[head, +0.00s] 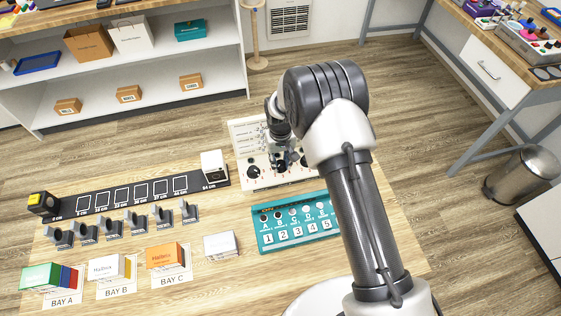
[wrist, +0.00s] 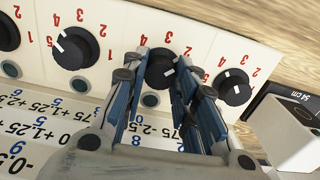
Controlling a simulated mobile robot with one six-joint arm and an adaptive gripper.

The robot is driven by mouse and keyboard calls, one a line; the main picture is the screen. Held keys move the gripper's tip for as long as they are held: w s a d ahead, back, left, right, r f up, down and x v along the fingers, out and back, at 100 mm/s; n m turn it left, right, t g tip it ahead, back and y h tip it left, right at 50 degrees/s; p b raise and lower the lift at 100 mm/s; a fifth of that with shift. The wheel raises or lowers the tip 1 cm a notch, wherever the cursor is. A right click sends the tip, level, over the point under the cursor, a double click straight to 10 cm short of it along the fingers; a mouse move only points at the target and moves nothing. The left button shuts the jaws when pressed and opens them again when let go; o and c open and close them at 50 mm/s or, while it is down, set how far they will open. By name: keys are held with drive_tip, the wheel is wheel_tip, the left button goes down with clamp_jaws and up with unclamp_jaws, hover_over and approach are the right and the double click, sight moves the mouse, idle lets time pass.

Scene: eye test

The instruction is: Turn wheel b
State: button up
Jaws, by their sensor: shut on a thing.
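A white panel (head: 242,131) with several black wheels stands on the table under my arm in the head view. My gripper (wrist: 162,64) has its two blue fingers on either side of one black wheel (wrist: 159,76), shut on it. In the head view, my gripper (head: 285,164) hides most of the gripped wheel. I cannot read letters on the wheels.
A white box (head: 214,165) stands by the 54 cm end of a black strip (head: 75,207), close to the panel. A teal board (head: 262,246) lies in front of the panel. Several grey clips and box stacks fill the table's left; bare wood lies between.

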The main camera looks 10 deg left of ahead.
sight(280, 163)
idle(0.4)
drive_tip(key=o, duration=1.1)
wheel_tip(280, 163, up, 12)
idle(0.6)
